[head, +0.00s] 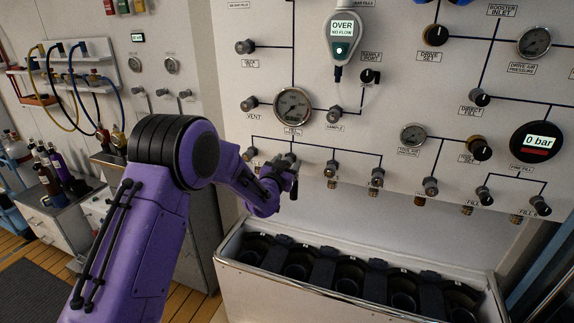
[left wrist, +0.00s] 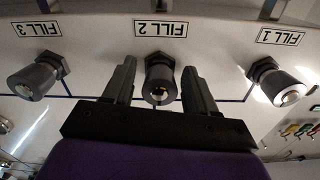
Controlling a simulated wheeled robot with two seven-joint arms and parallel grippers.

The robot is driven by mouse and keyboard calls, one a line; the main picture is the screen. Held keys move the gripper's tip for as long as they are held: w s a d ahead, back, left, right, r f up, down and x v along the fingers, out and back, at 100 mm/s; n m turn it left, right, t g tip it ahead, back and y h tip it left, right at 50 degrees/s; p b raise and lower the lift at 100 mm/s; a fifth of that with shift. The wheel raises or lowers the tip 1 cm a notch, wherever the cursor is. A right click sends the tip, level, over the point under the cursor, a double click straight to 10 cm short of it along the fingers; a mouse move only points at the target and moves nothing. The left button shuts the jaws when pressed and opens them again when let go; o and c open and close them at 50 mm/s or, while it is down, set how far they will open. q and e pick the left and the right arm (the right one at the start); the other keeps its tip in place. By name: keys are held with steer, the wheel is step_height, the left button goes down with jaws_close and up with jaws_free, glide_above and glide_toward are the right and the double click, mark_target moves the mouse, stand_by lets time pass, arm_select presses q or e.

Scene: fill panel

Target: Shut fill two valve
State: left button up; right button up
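The fill two valve (left wrist: 160,78) is a grey knurled knob under a "FILL 2" label, upside down in the left wrist view. My left gripper (left wrist: 158,68) is open, with one dark finger on each side of this knob and a small gap on both sides. The fingers are not closed on it. In the head view my left gripper (head: 287,172) is at the panel's lower row of valves and mostly hides the fill two valve. Whether the valve is open or shut cannot be told. My right gripper is not in view.
The fill one valve (left wrist: 280,84) and fill three valve (left wrist: 38,77) flank it closely. More valves (head: 376,177) and gauges (head: 292,106) stick out from the panel. A white trough with black cylinder holders (head: 240,277) stands below.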

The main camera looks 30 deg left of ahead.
arm_select(q)
steer(key=b+v, duration=0.3)
steer(key=v, duration=0.7)
steer(key=shift+s, duration=0.2)
steer(key=shift+d, duration=0.15)
